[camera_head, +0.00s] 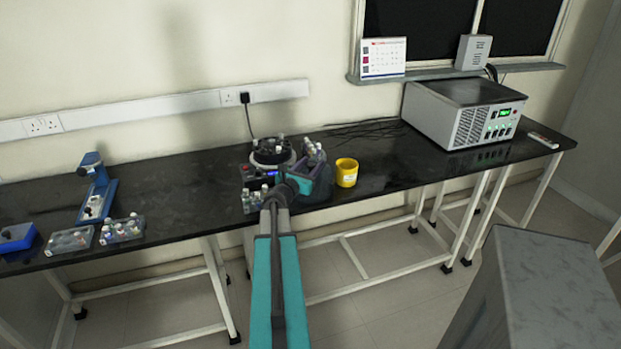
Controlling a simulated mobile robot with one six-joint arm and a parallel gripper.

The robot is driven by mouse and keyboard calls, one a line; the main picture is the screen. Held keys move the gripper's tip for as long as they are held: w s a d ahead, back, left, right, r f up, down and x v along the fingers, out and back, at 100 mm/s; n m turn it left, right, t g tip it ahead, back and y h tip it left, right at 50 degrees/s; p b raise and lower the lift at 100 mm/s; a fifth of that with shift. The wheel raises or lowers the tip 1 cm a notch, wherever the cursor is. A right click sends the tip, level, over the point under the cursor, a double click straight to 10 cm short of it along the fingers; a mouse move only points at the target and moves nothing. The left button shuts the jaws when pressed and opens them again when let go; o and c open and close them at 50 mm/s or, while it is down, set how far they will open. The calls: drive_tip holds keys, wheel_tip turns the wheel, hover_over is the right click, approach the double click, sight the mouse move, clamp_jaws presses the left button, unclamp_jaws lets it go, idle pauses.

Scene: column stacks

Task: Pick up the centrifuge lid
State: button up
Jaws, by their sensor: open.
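The centrifuge (255,176) stands on the black bench near the middle, with a blue-lit front panel. Its round dark top (272,152) shows with several small pale-capped tubes around it. My gripper (318,176) is at the end of my teal arm, just right of the centrifuge and low over the bench. It is open, but its fingertips are small and dark, and I cannot make out anything between them. I cannot clearly tell the centrifuge lid apart from the dark shapes around my gripper, and my wrist hides part of this area.
A yellow cup (346,172) stands close to the right of my gripper. A rack of tubes (251,201) sits at the bench's front edge. More racks (122,230) and a blue stand (97,187) are left. A grey instrument (463,114) stands right. Bare bench lies left of the centrifuge.

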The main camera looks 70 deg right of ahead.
idle(0.3)
clamp_jaws()
drive_tip(key=shift+r, duration=0.2)
drive_tip(key=shift+r+p, duration=0.95)
drive_tip(key=shift+r, duration=0.3)
drive_tip(key=r+b, duration=0.1)
hover_over(317, 184)
drive_tip(key=shift+r, duration=0.2)
drive_tip(key=shift+r+p, duration=0.15)
drive_tip(key=shift+p, duration=0.35)
drive_tip(key=a+p, duration=0.1)
drive_tip(key=p, duration=0.2)
drive_tip(key=s+a+p, duration=0.1)
drive_tip(key=p, duration=0.2)
drive_tip(key=shift+s+a+r, duration=0.1)
drive_tip(key=shift+s+r, duration=0.1)
drive_tip(key=shift+s, duration=0.1)
